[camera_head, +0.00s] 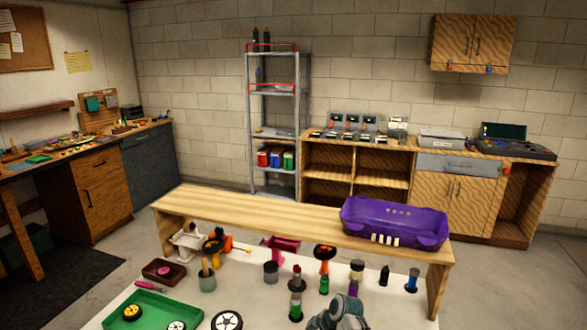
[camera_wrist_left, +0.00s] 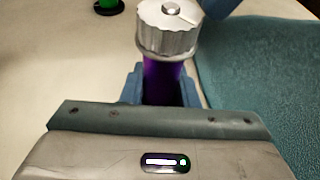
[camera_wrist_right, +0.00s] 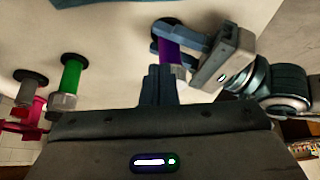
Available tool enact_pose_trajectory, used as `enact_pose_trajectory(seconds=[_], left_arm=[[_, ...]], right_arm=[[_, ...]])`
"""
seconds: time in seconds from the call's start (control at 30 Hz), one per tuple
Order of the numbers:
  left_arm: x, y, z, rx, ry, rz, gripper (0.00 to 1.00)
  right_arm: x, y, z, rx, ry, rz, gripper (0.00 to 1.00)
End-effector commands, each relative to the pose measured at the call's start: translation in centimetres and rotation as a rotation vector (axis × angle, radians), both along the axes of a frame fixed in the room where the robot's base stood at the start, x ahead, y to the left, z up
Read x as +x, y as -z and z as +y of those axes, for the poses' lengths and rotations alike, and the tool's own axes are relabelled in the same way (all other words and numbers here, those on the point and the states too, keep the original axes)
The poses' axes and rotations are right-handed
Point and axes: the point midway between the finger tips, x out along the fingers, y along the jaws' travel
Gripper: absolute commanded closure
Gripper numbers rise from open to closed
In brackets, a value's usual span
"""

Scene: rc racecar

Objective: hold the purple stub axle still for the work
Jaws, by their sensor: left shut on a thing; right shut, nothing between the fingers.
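The purple stub axle (camera_wrist_left: 163,80) is upright between the fingers of my left gripper (camera_wrist_left: 163,88), with a silver ridged nut (camera_wrist_left: 168,28) on its top. In the right wrist view the purple stub axle (camera_wrist_right: 169,52) has a dark round foot, and my left gripper (camera_wrist_right: 190,45) is shut around it. My right gripper (camera_wrist_right: 160,72) is shut and empty, with its fingertips close to the silver nut; I cannot tell whether they touch.
A green stub axle (camera_wrist_right: 72,75) stands nearby. A teal mat (camera_wrist_left: 260,75) lies beside my left gripper. On the white table are a green tray (camera_head: 155,307), several small posts and a red-brown box (camera_head: 163,271). A purple car body (camera_head: 395,225) sits on the wooden shelf behind.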

Motion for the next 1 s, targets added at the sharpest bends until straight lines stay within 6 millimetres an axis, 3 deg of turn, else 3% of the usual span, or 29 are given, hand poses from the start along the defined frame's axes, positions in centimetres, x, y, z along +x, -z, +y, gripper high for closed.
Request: enact_pose_trajectory(seconds=[1.0], left_arm=[[-0.3, 0.4, 0.0, 0.002, 0.002, 0.006, 0.97]], right_arm=[[-1.1, 0.0, 0.8, 0.003, -0.001, 0.001, 1.0]])
